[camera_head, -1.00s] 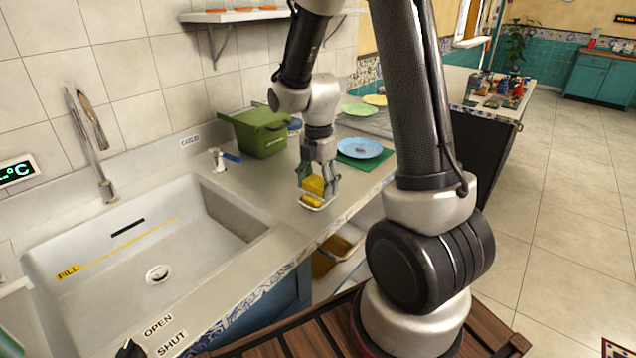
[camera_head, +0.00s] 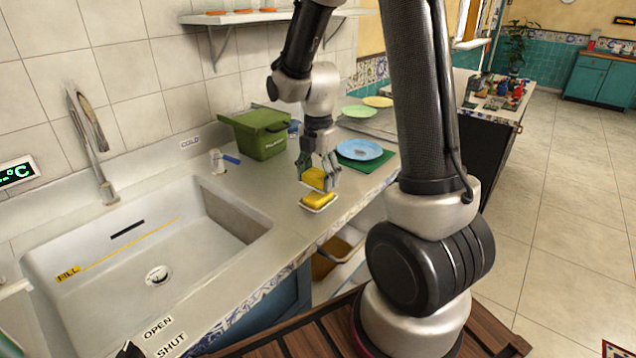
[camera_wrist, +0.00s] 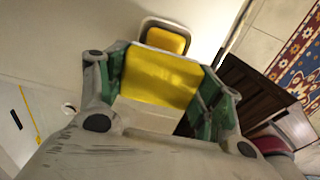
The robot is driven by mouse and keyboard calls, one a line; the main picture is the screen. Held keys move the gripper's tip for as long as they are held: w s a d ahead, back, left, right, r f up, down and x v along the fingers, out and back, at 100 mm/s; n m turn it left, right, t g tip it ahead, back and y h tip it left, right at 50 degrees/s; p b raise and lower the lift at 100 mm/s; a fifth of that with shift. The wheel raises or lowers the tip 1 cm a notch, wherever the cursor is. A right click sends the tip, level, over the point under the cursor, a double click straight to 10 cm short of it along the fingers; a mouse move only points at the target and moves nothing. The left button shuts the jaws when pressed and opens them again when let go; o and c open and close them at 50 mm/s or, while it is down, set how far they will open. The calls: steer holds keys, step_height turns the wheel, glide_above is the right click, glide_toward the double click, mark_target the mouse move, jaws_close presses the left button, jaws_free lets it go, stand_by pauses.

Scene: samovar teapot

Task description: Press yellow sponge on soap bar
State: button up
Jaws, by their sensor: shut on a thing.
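My gripper (camera_head: 318,172) is shut on the yellow sponge (camera_head: 314,178) and holds it over the counter. In the wrist view the sponge (camera_wrist: 160,76) fills the space between the green-padded fingers. A yellow soap bar (camera_head: 317,200) lies in a small white dish (camera_head: 324,207) near the counter's front edge. The bar also shows in the wrist view (camera_wrist: 166,40), just beyond the sponge. In the head view the sponge is just behind and above the bar. I cannot tell whether they touch.
A sink (camera_head: 150,250) lies to the left. A green bin (camera_head: 260,135) stands behind my gripper on the left. A blue plate (camera_head: 360,150) on a green mat is behind it on the right. A blue-handled item (camera_head: 230,159) lies by the sink. The counter between is clear.

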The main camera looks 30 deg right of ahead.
mark_target(318, 174)
steer(key=shift+r, duration=2.1)
steer(key=shift+s, duration=0.1)
